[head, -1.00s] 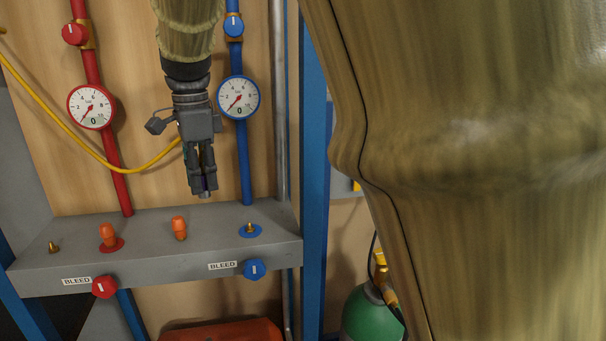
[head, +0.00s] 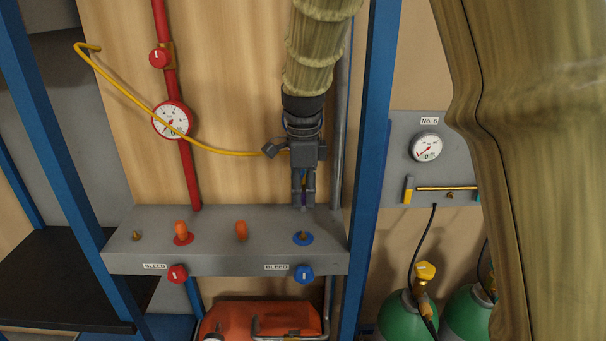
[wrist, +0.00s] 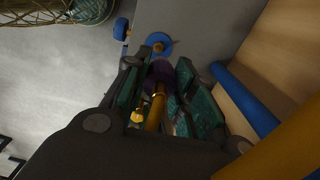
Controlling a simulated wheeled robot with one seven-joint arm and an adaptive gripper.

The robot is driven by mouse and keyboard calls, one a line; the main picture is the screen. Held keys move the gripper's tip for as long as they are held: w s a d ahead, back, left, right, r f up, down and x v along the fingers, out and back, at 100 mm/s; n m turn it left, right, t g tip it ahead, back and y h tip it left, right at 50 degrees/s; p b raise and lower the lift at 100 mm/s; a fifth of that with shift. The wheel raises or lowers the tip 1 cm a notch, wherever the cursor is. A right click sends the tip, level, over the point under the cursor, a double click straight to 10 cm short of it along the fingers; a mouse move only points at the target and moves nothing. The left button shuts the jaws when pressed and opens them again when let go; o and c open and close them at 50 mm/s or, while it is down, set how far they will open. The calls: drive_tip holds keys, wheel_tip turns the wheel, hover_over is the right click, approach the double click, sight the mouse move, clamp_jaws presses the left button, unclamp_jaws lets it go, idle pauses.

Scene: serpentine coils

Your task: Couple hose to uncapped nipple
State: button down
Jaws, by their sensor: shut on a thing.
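My gripper (head: 303,203) points down and is shut on the end of the yellow hose (head: 140,108), a brass fitting (wrist: 155,108) with a dark purple collar (wrist: 160,73). The hose droops in from the left and passes behind the gripper. An uncapped brass nipple (head: 303,236) on a blue ring stands on the grey shelf (head: 215,258), just below the fingertips with a small gap. In the wrist view this nipple (wrist: 158,46) shows just beyond the collar. Orange caps cover two fittings, one on a red ring (head: 182,231) and one in the middle (head: 241,231). Another bare brass nipple (head: 136,236) is at far left.
A red bleed knob (head: 177,273) and a blue bleed knob (head: 304,274) are on the shelf front. A red pipe with a gauge (head: 172,120) stands behind. A blue frame post (head: 370,170) rises close to the right. An orange case (head: 260,318) lies below.

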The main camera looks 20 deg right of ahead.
sight(303, 210)
drive_tip(key=shift+s+p, duration=0.2)
drive_tip(key=shift+p, duration=0.65)
drive_tip(key=shift+f, duration=0.1)
drive_tip(key=shift+f, duration=0.1)
drive_tip(key=shift+f, duration=2.35)
drive_tip(key=shift+s+a+f, duration=0.1)
drive_tip(key=shift+f, duration=1.35)
drive_tip(key=c, duration=1.1)
unclamp_jaws()
drive_tip(key=shift+r, duration=0.1)
